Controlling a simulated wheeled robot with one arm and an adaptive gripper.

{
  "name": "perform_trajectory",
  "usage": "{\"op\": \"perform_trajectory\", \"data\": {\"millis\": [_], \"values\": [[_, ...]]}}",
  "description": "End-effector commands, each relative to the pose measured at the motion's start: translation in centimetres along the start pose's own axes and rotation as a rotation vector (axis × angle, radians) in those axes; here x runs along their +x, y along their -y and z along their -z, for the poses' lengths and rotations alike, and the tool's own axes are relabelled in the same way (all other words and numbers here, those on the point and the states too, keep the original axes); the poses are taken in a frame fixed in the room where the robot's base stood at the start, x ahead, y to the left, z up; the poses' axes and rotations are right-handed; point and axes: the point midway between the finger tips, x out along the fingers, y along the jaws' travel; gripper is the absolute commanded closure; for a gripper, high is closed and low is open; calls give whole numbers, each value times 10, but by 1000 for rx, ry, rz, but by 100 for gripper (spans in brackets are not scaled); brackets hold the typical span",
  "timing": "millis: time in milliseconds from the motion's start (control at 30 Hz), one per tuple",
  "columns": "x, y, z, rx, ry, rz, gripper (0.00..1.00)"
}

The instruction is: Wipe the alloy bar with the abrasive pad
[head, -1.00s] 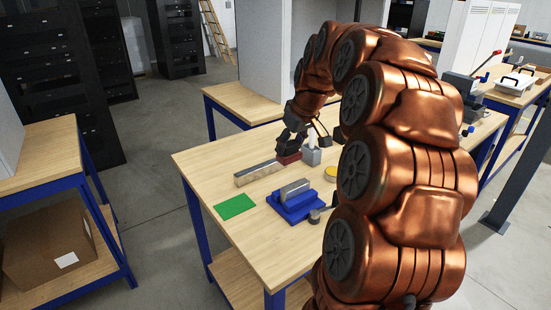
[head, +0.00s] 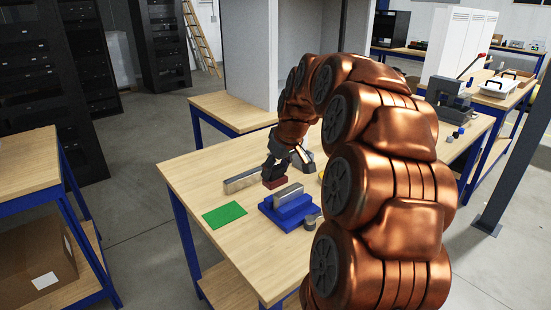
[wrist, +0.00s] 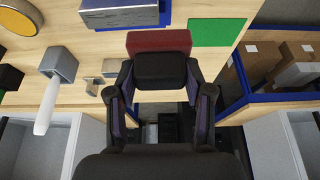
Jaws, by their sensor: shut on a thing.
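The abrasive pad is a dark red block (head: 274,182) with a black backing, also seen in the wrist view (wrist: 158,40). My gripper (wrist: 160,72) is shut on its black part, and the red face points away from me. A grey metal bar (head: 288,192) lies on a blue stepped block (head: 290,212); the bar also shows at the top of the wrist view (wrist: 120,16). The pad is just behind this bar and apart from it in the wrist view. A longer silver bar (head: 240,181) lies left of the pad. Which bar is the alloy one, I cannot tell.
A green sheet (head: 224,214) lies at the table's left edge. My arm hides the table's right part in the head view.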

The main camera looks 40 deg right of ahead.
Motion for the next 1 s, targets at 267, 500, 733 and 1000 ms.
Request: {"op": "perform_trajectory", "data": {"millis": [267,500,733,1000], "values": [[24,-2,-12,5,3,0,77],[38,-13,-18,7,2,-1,81],[39,-34,-17,5,2,-2,81],[39,-58,-17,6,0,-2,81]]}}
